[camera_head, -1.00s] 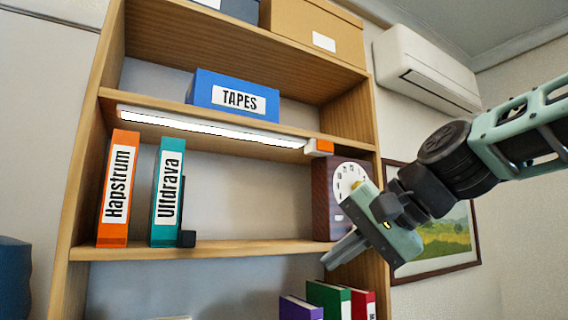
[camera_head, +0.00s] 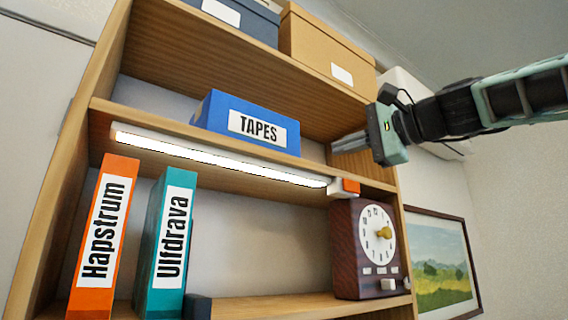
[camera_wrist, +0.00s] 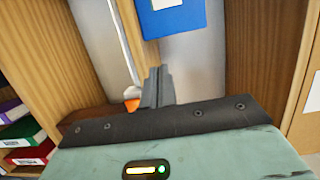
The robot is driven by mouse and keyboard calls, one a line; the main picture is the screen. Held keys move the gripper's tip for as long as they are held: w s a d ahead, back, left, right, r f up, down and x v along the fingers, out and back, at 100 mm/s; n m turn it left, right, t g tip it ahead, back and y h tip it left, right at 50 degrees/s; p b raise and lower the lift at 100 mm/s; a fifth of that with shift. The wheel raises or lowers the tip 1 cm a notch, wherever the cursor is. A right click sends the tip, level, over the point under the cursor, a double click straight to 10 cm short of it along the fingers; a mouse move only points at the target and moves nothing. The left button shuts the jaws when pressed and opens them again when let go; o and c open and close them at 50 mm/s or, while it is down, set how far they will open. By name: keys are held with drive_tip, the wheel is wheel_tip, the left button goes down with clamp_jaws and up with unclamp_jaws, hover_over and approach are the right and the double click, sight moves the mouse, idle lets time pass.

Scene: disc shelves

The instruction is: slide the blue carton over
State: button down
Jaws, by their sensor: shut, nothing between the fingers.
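The blue carton (camera_head: 218,112), labelled TAPES, sits upright on the shelf board above the light strip. Its blue side also shows at the top of the wrist view (camera_wrist: 172,20). My gripper (camera_head: 338,145) is at the right end of that same shelf level, pointing left toward the carton. A gap of bare shelf separates its fingertips from the carton's right side. The fingers (camera_wrist: 158,76) are shut together with nothing between them.
A lit light strip (camera_head: 220,160) with an orange-ended block (camera_head: 350,186) runs under the carton's shelf. Below stand an orange binder (camera_head: 104,235), a teal binder (camera_head: 172,240) and a dark clock (camera_head: 347,250). Boxes (camera_head: 320,45) fill the shelf above.

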drive_tip(key=p+x, duration=0.1)
drive_tip(key=x, duration=0.2)
drive_tip(key=p+x, duration=0.1)
drive_tip(key=x, duration=0.3)
drive_tip(key=p+x, duration=0.2)
drive_tip(key=x, duration=0.1)
drive_tip(key=shift+w+a+r, duration=0.15)
drive_tip(key=shift+r, duration=0.2)
